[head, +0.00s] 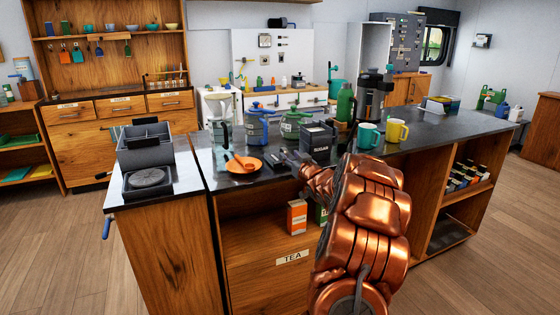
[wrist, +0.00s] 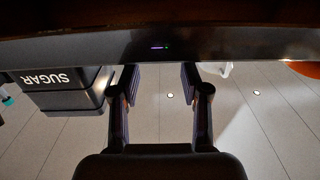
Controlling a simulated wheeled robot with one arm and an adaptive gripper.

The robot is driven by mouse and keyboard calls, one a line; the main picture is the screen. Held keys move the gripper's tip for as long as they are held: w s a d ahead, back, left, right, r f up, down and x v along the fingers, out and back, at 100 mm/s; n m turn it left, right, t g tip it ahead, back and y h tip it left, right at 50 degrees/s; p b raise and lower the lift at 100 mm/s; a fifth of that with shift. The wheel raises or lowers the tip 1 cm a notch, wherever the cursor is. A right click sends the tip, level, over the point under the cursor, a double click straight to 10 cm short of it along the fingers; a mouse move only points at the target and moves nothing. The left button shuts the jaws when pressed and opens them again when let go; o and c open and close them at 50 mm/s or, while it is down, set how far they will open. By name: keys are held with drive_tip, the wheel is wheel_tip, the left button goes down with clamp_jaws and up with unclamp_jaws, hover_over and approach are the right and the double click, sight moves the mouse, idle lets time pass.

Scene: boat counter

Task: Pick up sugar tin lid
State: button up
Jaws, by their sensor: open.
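The dark sugar tin (head: 319,143), lettered SUGAR, stands on the black counter top beside my forearm. In the wrist view the tin (wrist: 45,78) is at the left with its lettering upside down. A dark band along the tin's edge there looks like its lid (wrist: 68,101); I cannot make out a separate handle. My gripper (head: 284,158) is low over the counter, just left of the tin. In the wrist view my gripper (wrist: 160,84) has its two fingers apart with nothing between them. The tin is to the left of both fingers, apart from them.
An orange plate (head: 243,165) lies left of my gripper. Blue (head: 256,127) and green (head: 290,122) kettle-like vessels stand behind it. A green flask (head: 345,103), a teal mug (head: 368,135) and a yellow mug (head: 396,130) stand right of the tin. The counter's right part is clearer.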

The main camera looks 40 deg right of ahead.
sight(287, 152)
drive_tip(key=shift+r+p+x, duration=0.2)
drive_tip(key=shift+p+x, duration=0.25)
drive_tip(key=shift+x, duration=2.7)
drive_tip(key=shift+c, duration=0.3)
drive_tip(key=shift+d, duration=0.1)
clamp_jaws()
